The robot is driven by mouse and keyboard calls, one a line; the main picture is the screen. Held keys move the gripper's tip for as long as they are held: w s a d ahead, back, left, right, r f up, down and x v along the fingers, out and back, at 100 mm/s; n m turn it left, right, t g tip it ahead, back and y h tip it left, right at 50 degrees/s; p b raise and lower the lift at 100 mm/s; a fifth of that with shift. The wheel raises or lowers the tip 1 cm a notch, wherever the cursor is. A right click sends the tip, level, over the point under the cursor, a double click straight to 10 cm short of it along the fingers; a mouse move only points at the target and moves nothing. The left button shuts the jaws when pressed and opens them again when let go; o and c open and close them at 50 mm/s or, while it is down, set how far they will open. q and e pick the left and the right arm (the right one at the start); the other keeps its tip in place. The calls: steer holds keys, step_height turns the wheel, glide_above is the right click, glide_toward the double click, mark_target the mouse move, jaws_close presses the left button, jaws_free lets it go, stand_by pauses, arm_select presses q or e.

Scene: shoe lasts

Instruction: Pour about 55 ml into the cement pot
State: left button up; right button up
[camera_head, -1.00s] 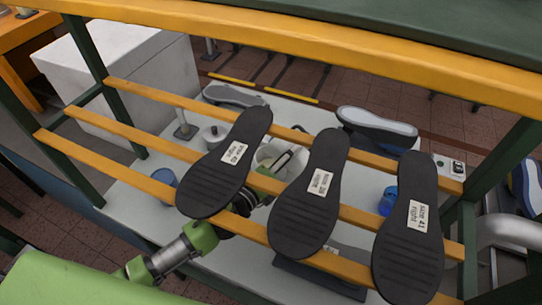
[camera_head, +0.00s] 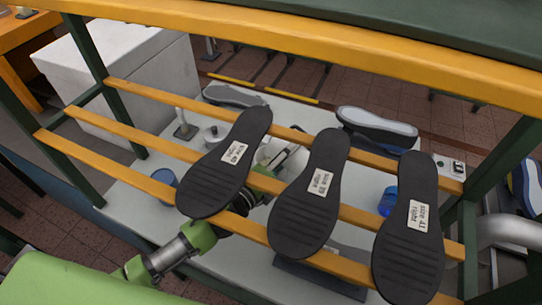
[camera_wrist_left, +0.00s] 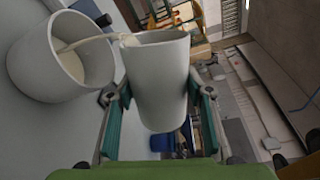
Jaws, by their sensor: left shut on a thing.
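In the left wrist view, my left gripper (camera_wrist_left: 158,94) is shut on a white cup (camera_wrist_left: 160,75), one finger on each side. A cream stream (camera_wrist_left: 80,43) runs from the cup's rim into a wide white pot (camera_wrist_left: 30,65) at the left, which seems to be the cement pot. Cream liquid (camera_wrist_left: 72,62) shows inside the pot. The cup's rim is close to the pot's rim, and its fill level is hidden. In the head view, my left gripper (camera_head: 284,159) is partly hidden behind the dark soles and a rack bar. My right gripper is not in view.
A yellow-barred rack (camera_head: 130,129) with several dark labelled soles (camera_head: 306,196) stands between the head camera and the white table (camera_head: 133,203). A blue cup (camera_head: 388,201), a grey-blue container (camera_head: 165,178) and shoes (camera_head: 377,128) are on the table.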

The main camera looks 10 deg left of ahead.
arm_select(q)
steer(key=shift+r, duration=0.15)
stand_by(0.6)
steer(key=shift+r+n+p, duration=0.2)
steer(key=shift+n+p, duration=0.2)
steer(key=shift+n, duration=0.1)
stand_by(1.0)
steer(key=shift+s+f+m+b, duration=0.1)
steer(key=shift+f+m+b, duration=0.3)
steer(key=shift+f+b, duration=0.2)
steer(key=shift+d+r+m+p, duration=0.2)
steer(key=shift+r+m+p, duration=0.25)
steer(key=shift+r+m, duration=0.35)
steer(key=shift+f+m+b, duration=0.55)
steer(key=shift+f+m, duration=0.15)
steer(key=shift+f, duration=0.05)
steer(key=shift+r, duration=0.15)
